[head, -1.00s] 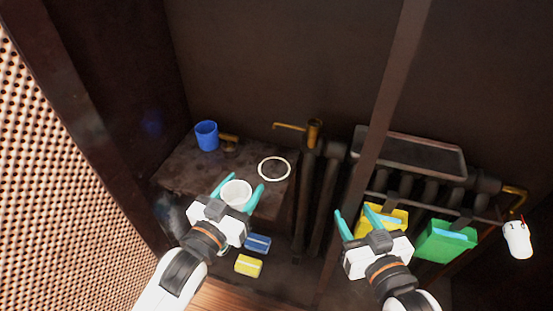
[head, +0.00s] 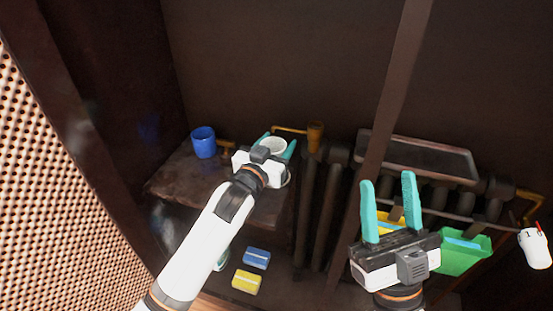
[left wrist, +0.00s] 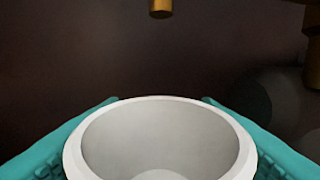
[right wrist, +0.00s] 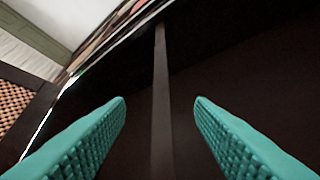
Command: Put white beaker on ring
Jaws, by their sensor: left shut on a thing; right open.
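The white beaker (head: 277,147) is held upright between the teal fingers of my left gripper (head: 279,142), over the back right part of the dark shelf. In the left wrist view the beaker (left wrist: 160,130) fills the bottom middle with its open mouth, a finger at each side. The white ring (head: 287,181) is mostly hidden behind my left gripper; only a bit of its right edge shows. I cannot tell how high the beaker is above the shelf. My right gripper (head: 390,205) is open and empty, in front of the yellow and green containers.
A blue cup (head: 203,142) stands on the shelf (head: 180,178) to the left. A brass tap (head: 314,135) is close behind the beaker on the right. Blue (head: 257,258) and yellow (head: 246,281) blocks lie below. A dark post (head: 382,130) stands between the arms.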

